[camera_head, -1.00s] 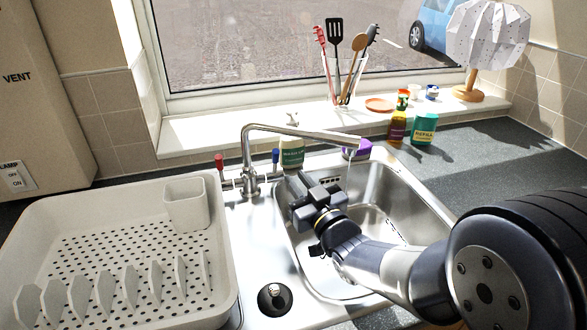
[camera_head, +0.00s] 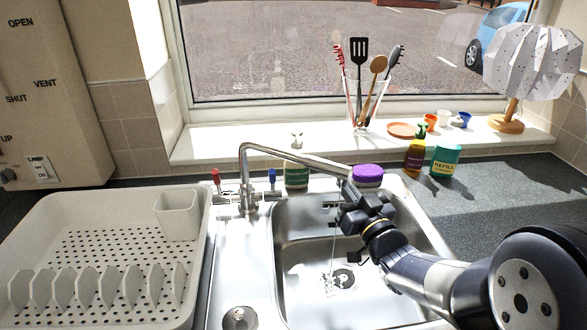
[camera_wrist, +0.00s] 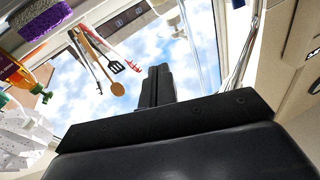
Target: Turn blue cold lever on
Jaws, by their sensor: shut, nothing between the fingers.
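The blue cold lever (camera_head: 272,176) stands at the right of the tap's base, its blue top upright. The red lever (camera_head: 215,177) stands at the left. The metal tap (camera_head: 246,178) has its spout reaching right over the sink basin (camera_head: 300,245). A thin stream of water (camera_head: 334,240) shows below the spout, falling toward the drain. My gripper (camera_head: 348,192) is near the spout's end, clear to the right of the blue lever, its fingers shut and empty.
A white drying rack (camera_head: 100,215) fills the left. Utensils in a glass (camera_head: 358,110) stand on the sill.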

